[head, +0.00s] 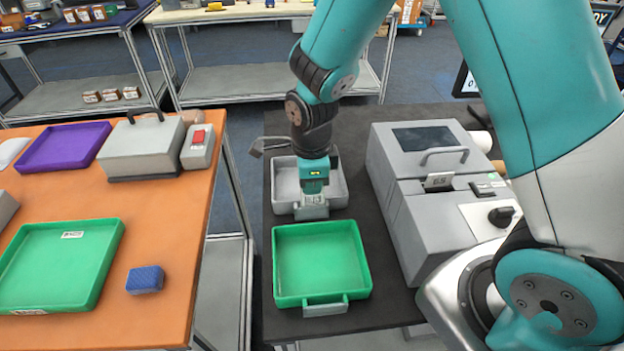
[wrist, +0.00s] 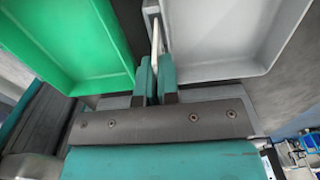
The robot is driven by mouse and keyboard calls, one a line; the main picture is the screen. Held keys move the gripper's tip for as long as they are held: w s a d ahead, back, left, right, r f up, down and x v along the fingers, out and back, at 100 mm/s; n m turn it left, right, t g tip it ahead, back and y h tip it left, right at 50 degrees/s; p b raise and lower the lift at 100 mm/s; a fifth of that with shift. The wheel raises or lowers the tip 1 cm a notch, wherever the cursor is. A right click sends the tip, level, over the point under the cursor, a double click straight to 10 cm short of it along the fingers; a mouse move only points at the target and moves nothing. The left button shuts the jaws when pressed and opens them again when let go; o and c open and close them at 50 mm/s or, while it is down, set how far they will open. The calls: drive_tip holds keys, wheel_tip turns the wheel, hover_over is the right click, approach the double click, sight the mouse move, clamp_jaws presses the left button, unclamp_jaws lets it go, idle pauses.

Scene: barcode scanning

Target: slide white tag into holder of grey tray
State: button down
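The grey tray (head: 338,188) stands on the dark bench, behind the green tray. My gripper (head: 312,212) points down at the grey tray's front wall, by the gap between the two trays. In the wrist view, my gripper's teal fingers (wrist: 156,82) are close together on a thin white tag (wrist: 155,42), seen edge-on. The tag stands upright beside the wall of the grey tray (wrist: 215,72). A pale holder edge (wrist: 149,8) shows near the tag's far end; I cannot tell whether the tag is inside it. The gripper hides the holder in the head view.
The green tray (head: 320,262) with an empty-looking front holder (head: 325,308) sits close in front. A grey printer-like machine (head: 415,185) stands to the right. The orange table (head: 170,240) at left carries another green tray (head: 60,265) and a blue block (head: 145,280).

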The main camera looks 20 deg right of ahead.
drive_tip(key=shift+f, duration=0.35)
drive_tip(key=c, duration=1.3)
unclamp_jaws()
drive_tip(key=shift+o, duration=0.2)
wheel_tip(320, 180, up, 17)
drive_tip(key=b, duration=0.1)
drive_tip(key=shift+r, duration=0.2)
drive_tip(key=shift+s, duration=0.1)
